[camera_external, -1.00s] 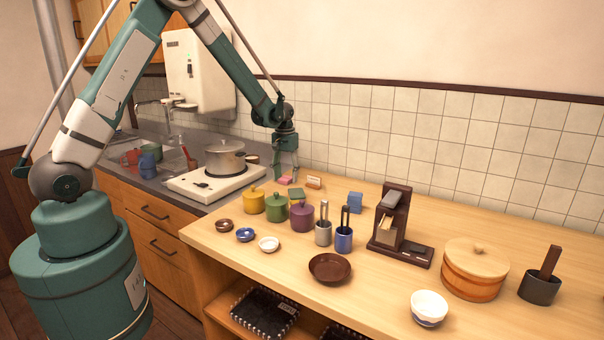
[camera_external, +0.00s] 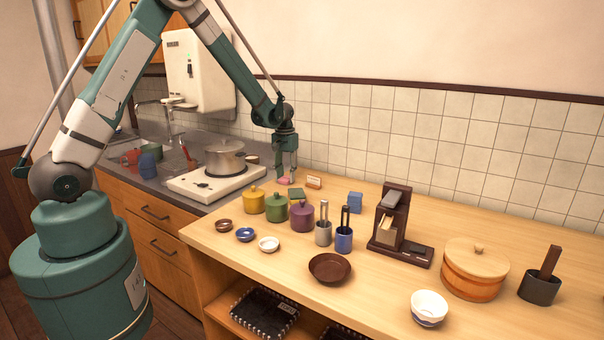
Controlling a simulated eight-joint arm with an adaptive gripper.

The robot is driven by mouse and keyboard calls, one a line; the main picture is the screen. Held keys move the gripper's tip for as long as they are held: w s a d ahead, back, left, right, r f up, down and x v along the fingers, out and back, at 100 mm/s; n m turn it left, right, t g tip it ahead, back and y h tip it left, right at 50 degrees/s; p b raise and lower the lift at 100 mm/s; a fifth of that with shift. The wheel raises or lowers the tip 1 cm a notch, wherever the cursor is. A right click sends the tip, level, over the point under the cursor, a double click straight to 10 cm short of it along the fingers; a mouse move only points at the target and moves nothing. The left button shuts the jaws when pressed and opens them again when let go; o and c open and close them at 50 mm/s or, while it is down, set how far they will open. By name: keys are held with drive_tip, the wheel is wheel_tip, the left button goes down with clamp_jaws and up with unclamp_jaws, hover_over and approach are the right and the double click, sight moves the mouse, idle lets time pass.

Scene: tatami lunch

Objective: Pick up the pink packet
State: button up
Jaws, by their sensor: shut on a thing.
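The pink packet (camera_external: 284,181) is small and lies at the back left of the wooden counter, behind the green lidded pot. My gripper (camera_external: 286,179) points down over it, with its fingers around the packet and shut on it. The fingers partly hide the packet. It appears at counter height; I cannot tell whether it touches the surface.
A green packet (camera_external: 297,194) lies just in front, and a small sign (camera_external: 314,182) stands to the right. Yellow (camera_external: 254,200), green (camera_external: 276,207) and purple (camera_external: 302,216) lidded pots stand in front. A pot (camera_external: 225,158) sits on the stove to the left.

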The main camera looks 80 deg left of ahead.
sight(286, 178)
wheel_tip(286, 178, up, 10)
idle(0.9)
